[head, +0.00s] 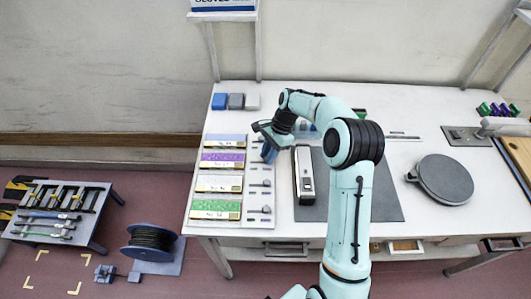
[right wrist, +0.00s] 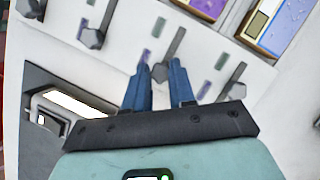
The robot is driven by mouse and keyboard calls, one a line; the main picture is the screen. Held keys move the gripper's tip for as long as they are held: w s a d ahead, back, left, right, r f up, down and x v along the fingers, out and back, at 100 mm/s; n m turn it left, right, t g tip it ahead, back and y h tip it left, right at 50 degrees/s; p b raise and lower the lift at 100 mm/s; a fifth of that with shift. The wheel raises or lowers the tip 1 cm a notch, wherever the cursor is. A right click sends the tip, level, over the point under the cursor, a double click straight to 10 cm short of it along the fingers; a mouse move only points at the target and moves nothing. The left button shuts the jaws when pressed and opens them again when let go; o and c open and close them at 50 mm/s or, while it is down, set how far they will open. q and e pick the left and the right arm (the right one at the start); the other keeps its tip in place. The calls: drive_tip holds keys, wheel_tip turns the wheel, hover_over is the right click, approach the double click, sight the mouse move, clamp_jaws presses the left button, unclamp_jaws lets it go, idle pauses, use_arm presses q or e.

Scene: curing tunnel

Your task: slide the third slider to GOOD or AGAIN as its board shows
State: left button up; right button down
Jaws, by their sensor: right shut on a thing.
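A light panel (head: 249,220) carries several sliders in a column, with a coloured board beside each. The purple speckled board (head: 222,159) is second from the back; its slider (right wrist: 173,48) has a grey knob on a thin stem. My right gripper (head: 269,151) has its blue fingers around this knob in the right wrist view (right wrist: 160,80), shut on it. Green (right wrist: 160,27) and purple (right wrist: 145,57) marks lie beside that slider. The board's lettering is too small to read. My left gripper is not in view.
A neighbouring slider (right wrist: 236,80) is close on the right in the wrist view, another (right wrist: 93,38) on the left. A black-and-white device (head: 304,175) stands on a dark mat (head: 385,205) right of the panel. A round grey plate (head: 442,178) lies farther right.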

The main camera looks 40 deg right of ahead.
drive_tip(key=c, duration=0.9)
unclamp_jaws()
drive_tip(key=shift+s+d, duration=0.2)
drive_tip(key=shift+d, duration=0.05)
drive_tip(key=shift+c, duration=0.2)
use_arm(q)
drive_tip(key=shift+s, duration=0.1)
use_arm(e)
drive_tip(key=shift+w+r, duration=0.1)
drive_tip(key=shift+r, duration=0.15)
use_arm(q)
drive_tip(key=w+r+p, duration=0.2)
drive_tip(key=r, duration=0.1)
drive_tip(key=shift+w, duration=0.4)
use_arm(e)
drive_tip(key=v, duration=1.3)
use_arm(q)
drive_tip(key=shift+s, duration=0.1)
use_arm(e)
drive_tip(key=shift+a+f, duration=0.1)
drive_tip(key=shift+f, duration=0.05)
